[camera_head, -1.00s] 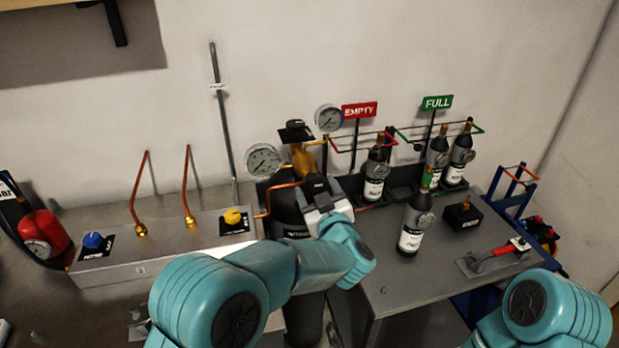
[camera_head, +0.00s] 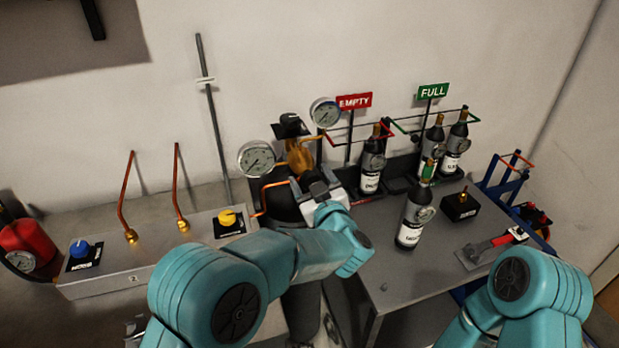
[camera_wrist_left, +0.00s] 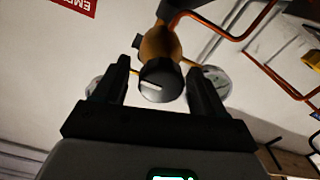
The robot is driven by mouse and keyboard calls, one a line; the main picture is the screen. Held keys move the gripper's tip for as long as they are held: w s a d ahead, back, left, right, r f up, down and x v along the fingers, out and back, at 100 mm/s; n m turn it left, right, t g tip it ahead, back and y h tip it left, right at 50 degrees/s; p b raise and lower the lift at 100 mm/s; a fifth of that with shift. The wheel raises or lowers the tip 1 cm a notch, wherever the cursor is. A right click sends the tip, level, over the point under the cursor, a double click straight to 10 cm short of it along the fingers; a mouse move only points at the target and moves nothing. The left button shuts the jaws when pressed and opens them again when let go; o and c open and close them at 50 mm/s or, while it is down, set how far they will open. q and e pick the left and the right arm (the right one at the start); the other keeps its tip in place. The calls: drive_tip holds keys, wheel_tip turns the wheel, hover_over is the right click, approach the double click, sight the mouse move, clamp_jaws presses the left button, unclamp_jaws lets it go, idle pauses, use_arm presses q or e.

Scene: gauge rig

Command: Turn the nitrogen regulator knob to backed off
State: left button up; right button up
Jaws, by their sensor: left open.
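The nitrogen regulator (camera_head: 299,158) is a brass body with two white dial gauges, one at its left (camera_head: 257,158) and one at its upper right (camera_head: 325,112). In the left wrist view its black round knob (camera_wrist_left: 160,82) carries a short white line and shows between the fingertips. My left gripper (camera_head: 318,188) is open in front of the regulator and largely hides the knob in the head view. It also shows in the left wrist view (camera_wrist_left: 160,85), one dark finger on each side of the knob. I cannot tell whether they touch it. My right gripper is out of view.
A grey panel with a blue knob (camera_head: 80,248) and a yellow knob (camera_head: 228,218) is at left. A bottle (camera_head: 413,218) stands on the grey bench at right, near a black box (camera_head: 460,206) and a red-handled tool (camera_head: 490,246). EMPTY (camera_head: 354,101) and FULL (camera_head: 432,92) signs stand behind.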

use_arm(q)
drive_tip(key=shift+a, duration=0.1)
drive_tip(key=shift+c, duration=0.4)
drive_tip(key=c, duration=1)
drive_tip(key=shift+f+n+b, duration=0.1)
drive_tip(key=shift+n+b, duration=0.3)
drive_tip(key=shift+b, duration=0.35)
drive_tip(key=n+b, duration=1)
drive_tip(key=b, duration=0.2)
drive_tip(key=shift+a, duration=0.1)
drive_tip(key=n+b, duration=0.3)
drive_tip(key=shift+n, duration=0.4)
drive_tip(key=shift+n+b, duration=1.1)
drive_tip(key=shift+n, duration=0.8)
